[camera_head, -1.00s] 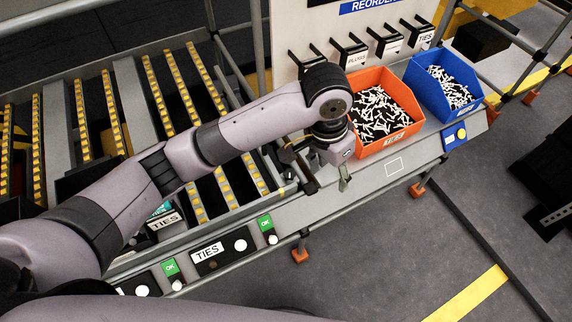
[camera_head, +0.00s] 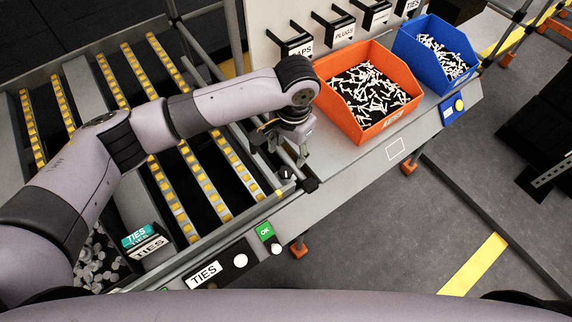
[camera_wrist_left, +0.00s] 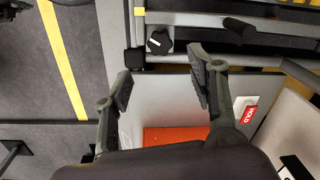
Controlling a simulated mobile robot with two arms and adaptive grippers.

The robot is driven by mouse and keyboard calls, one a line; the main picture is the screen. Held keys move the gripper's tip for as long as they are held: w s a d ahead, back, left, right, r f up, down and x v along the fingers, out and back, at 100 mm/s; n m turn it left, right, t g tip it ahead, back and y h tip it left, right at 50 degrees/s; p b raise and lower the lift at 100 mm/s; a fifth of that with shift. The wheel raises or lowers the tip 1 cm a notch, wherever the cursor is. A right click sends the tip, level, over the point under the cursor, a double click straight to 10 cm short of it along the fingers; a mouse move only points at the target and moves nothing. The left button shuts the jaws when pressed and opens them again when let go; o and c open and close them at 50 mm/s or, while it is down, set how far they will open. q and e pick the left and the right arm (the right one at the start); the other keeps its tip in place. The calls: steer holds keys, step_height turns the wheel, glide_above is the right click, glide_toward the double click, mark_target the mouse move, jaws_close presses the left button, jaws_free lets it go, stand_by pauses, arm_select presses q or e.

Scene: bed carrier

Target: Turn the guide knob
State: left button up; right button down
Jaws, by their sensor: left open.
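The guide knob (camera_head: 286,174) is a small black knob with a white mark, at the near end of the guide rails beside the roller lanes. In the left wrist view, the knob (camera_wrist_left: 159,41) shows from above with its white pointer line slanted. My left gripper (camera_head: 287,154) is open and empty, just behind the knob in the head view. In the wrist view, my left gripper's fingers (camera_wrist_left: 162,84) are spread apart, with the knob beyond the gap between their tips and not between the pads. My right gripper is not in view.
An orange bin (camera_head: 396,122) and a blue bin (camera_head: 445,95) of small parts stand to the right. A black end block (camera_head: 311,184) sits beside the knob. A green OK label (camera_head: 265,231) and TIES label (camera_head: 205,274) line the front edge.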

arm_select(q)
glide_above(286, 171)
step_height(286, 171, down, 6)
steer(key=shift+s+d+r+p, duration=0.1)
steer(key=shift+r+p, duration=0.1)
steer(key=shift+p, duration=0.15)
step_height(286, 171, down, 3)
steer(key=shift+f, duration=0.4)
steer(key=shift+c, duration=0.2)
steer(key=c, duration=1.1)
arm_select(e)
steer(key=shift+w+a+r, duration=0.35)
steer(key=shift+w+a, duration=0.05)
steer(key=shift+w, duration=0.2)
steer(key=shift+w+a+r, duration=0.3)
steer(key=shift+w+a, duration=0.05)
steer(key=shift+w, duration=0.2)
